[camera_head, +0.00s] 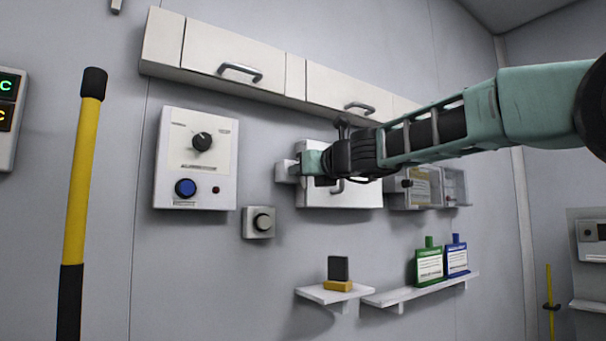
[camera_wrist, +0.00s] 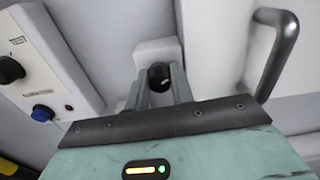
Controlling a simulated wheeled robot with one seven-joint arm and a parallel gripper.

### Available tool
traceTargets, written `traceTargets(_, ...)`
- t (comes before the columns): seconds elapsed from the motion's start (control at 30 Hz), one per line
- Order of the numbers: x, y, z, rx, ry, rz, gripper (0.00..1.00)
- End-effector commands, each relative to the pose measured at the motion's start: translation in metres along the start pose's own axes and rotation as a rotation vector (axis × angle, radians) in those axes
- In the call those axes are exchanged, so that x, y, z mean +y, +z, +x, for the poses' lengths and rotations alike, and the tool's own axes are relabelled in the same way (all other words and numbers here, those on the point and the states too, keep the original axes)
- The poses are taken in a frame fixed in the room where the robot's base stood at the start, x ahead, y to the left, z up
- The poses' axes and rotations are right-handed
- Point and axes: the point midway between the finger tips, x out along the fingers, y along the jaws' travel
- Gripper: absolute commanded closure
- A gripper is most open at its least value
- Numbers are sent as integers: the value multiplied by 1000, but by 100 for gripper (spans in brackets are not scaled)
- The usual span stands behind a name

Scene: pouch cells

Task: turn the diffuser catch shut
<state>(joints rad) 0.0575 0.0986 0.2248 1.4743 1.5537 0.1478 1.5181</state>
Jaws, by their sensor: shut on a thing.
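The catch shows in the wrist view as a dark round knob (camera_wrist: 159,72) on a small white block (camera_wrist: 155,50). In the head view the block (camera_head: 283,172) sticks out at the left edge of a white wall-mounted box (camera_head: 345,201), which I take for the diffuser. My gripper (camera_head: 297,169) is at this block; in the wrist view its two fingers (camera_wrist: 161,88) stand on either side of the knob and are shut on it. The fingers hide part of the knob, so I cannot tell its turned angle. The box's grey handle (camera_wrist: 279,55) is to the right.
A control panel (camera_head: 218,148) with a black dial and blue button is on the wall to the left. A small knob box (camera_head: 249,222) sits below. Cabinets (camera_head: 215,48) hang above. Clear boxes (camera_head: 425,188) are at right, with shelves (camera_head: 410,290) of bottles lower down.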

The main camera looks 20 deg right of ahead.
Motion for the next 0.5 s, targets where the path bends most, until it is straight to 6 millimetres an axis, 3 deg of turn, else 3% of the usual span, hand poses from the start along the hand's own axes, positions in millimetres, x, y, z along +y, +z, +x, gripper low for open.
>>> traceTargets(0.5, 0, -4, 1, 4, 2, -492, 99)
